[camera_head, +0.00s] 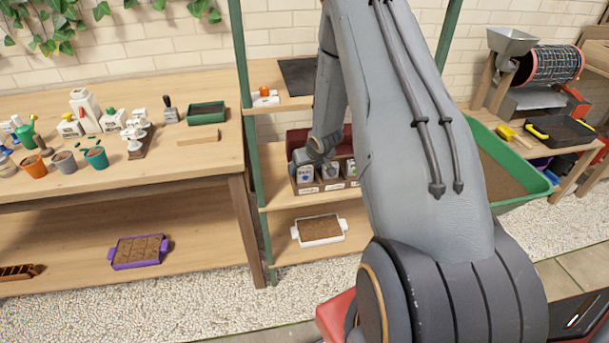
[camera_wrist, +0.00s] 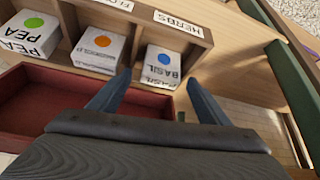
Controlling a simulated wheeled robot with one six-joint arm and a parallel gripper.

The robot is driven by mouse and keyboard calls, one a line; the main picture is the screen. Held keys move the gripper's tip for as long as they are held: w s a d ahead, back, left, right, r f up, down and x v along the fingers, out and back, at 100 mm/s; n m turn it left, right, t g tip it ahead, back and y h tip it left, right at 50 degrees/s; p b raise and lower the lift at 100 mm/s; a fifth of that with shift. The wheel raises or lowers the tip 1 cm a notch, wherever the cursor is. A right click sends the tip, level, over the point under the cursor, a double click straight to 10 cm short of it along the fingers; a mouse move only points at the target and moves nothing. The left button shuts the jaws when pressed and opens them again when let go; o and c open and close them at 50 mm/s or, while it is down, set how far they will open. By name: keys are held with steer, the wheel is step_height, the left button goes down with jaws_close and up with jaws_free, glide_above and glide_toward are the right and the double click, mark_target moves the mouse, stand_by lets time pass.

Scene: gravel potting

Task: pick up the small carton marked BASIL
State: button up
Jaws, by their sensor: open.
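The small BASIL carton (camera_wrist: 162,67) is white with a blue dot. In the wrist view it stands in the end compartment of a wooden rack (camera_wrist: 205,38), under a label reading HERBS. My gripper (camera_wrist: 157,92) is open and empty, its two fingers pointing toward the carton, one on each side of its near end. I cannot tell whether either finger touches it. In the head view my arm hides much of the rack, and a white carton with a blue dot (camera_head: 305,173) shows at the rack's left end by my wrist.
A carton with an orange dot (camera_wrist: 98,48) and a PEA carton with a green dot (camera_wrist: 30,34) stand in neighbouring compartments. A green shelf post (camera_wrist: 292,75) stands to the right.

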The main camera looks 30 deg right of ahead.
steer(key=shift+c, duration=0.3)
steer(key=c, duration=1.1)
steer(key=shift+o, duration=0.2)
steer(key=shift+r, duration=0.1)
